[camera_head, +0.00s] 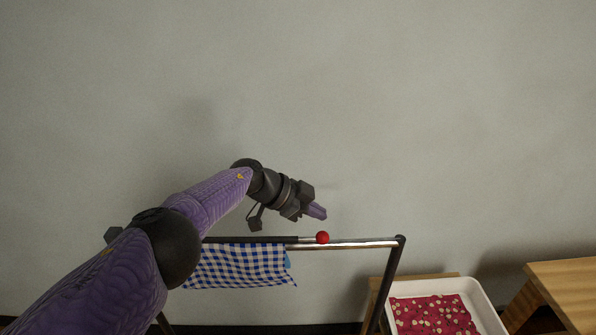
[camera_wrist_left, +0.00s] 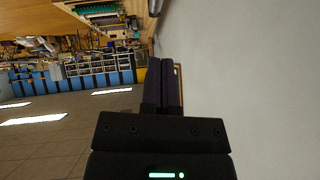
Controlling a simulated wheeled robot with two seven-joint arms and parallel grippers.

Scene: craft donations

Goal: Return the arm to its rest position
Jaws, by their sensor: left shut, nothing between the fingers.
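My left arm reaches in from the left in the head view. Its gripper (camera_head: 317,211) is held in the air above the rack's rail, in front of the grey wall. The left gripper is shut and empty; in the left wrist view its two dark fingers (camera_wrist_left: 162,85) lie side by side with nothing between them. My right gripper is in neither view.
Below the gripper is a metal rail (camera_head: 355,243) with a red ball (camera_head: 322,237) on it and a blue-and-white checked cloth (camera_head: 235,265) hanging from it. A white tray (camera_head: 490,318) holding red patterned fabric (camera_head: 430,315) and a wooden table (camera_head: 565,285) stand at lower right.

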